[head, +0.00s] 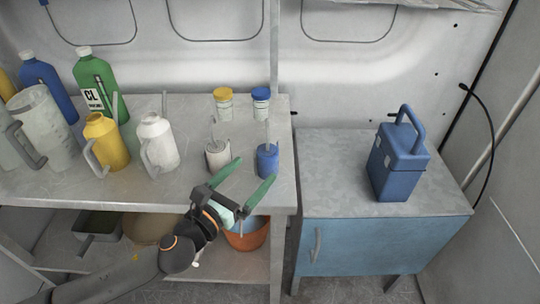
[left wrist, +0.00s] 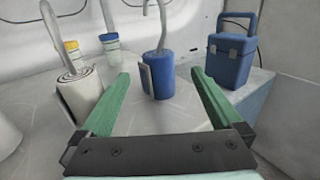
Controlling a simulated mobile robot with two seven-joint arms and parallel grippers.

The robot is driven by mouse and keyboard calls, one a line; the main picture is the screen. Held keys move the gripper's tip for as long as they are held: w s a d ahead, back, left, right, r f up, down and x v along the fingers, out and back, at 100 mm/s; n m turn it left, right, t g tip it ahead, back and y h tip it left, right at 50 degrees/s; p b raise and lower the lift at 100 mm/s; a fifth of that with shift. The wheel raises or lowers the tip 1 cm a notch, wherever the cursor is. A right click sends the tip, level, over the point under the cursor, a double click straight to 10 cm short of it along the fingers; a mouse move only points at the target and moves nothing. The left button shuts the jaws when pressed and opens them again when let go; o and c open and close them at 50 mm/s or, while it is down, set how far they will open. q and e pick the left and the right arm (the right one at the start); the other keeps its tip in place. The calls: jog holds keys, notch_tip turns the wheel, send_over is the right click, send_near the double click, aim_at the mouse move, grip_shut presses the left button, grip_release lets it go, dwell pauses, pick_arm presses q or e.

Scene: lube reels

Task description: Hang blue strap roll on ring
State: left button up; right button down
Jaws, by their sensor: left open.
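The blue strap roll (head: 268,163) stands upright near the right end of the grey workbench, with a grey hook-ended rod rising from its top. It also shows in the left wrist view (left wrist: 163,75), with a light plate on its side. My left gripper (head: 250,173) is open and empty. Its green fingers point toward the blue roll, which lies beyond the fingertips and between them in the left wrist view (left wrist: 161,73). A similar white roll (head: 218,158) stands to the left. I cannot tell which thing is the ring. My right gripper is out of view.
Yellow-lidded (head: 223,103) and blue-lidded (head: 261,102) jars stand behind the rolls. Yellow (head: 108,144) and white (head: 158,143) jugs stand left. A blue case (head: 397,165) stands on the cabinet (head: 340,158) to the right. An orange bowl (head: 250,238) sits below the workbench (head: 140,191).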

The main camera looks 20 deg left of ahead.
aim_at(273, 148)
pick_arm(q)
jog(key=x, duration=1)
jog(key=shift+a+f+p, duration=0.1)
jog(key=shift+f+p, duration=0.05)
jog(key=shift+p, duration=0.25)
jog(key=shift+c, duration=0.2)
grip_shut()
